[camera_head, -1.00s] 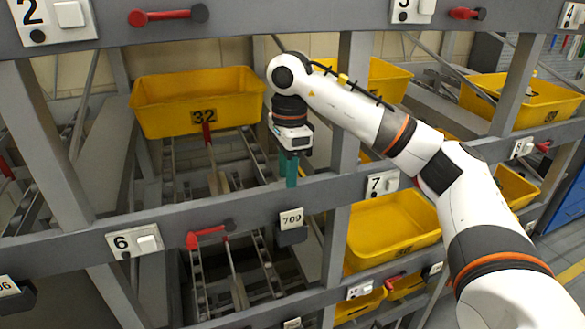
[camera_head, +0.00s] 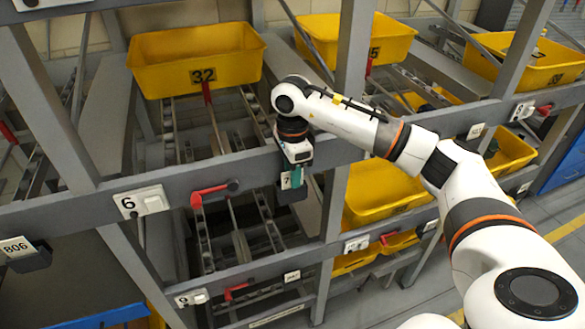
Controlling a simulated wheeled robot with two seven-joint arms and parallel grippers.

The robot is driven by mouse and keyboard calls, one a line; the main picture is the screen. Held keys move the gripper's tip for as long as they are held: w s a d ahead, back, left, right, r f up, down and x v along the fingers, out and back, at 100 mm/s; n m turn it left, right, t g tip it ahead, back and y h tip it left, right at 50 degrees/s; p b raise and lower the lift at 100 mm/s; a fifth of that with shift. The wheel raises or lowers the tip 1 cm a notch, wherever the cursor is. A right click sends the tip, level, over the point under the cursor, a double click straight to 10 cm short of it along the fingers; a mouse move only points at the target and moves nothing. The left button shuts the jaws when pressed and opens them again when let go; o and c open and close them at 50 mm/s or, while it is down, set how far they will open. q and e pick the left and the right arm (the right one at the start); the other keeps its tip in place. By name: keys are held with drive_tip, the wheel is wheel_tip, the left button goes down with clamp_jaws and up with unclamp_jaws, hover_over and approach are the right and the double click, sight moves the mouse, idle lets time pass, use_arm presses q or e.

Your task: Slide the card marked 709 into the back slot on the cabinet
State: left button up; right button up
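The white card marked 709 (camera_head: 286,181) stands in a dark holder (camera_head: 291,196) on the rack's middle rail. Only its left part, with a 7, shows; a teal finger hides the rest. My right gripper (camera_head: 297,177) points down at the card, its fingertips over or touching it. Whether the fingers have closed on the card cannot be told. I cannot make out a cabinet with a back slot in this view. My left gripper is not in view.
The grey rack's rail (camera_head: 85,206) crosses in front, with a red lever (camera_head: 212,192) left of the card. Yellow bins (camera_head: 190,65) sit on the shelves behind. Another holder, marked 806 (camera_head: 17,247), is at the far left. Upright posts flank the bays.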

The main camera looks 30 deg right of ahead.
drive_tip(key=shift+f, duration=0.1)
drive_tip(key=shift+c, duration=0.2)
clamp_jaws()
drive_tip(key=shift+r, duration=0.25)
drive_tip(key=shift+r+p, duration=1.45)
drive_tip(key=shift+r, duration=0.9)
drive_tip(key=shift+r, duration=0.1)
drive_tip(key=shift+r+p, duration=0.55)
drive_tip(key=shift+r, duration=0.35)
drive_tip(key=shift+r+p, duration=0.3)
drive_tip(key=shift+r, duration=0.75)
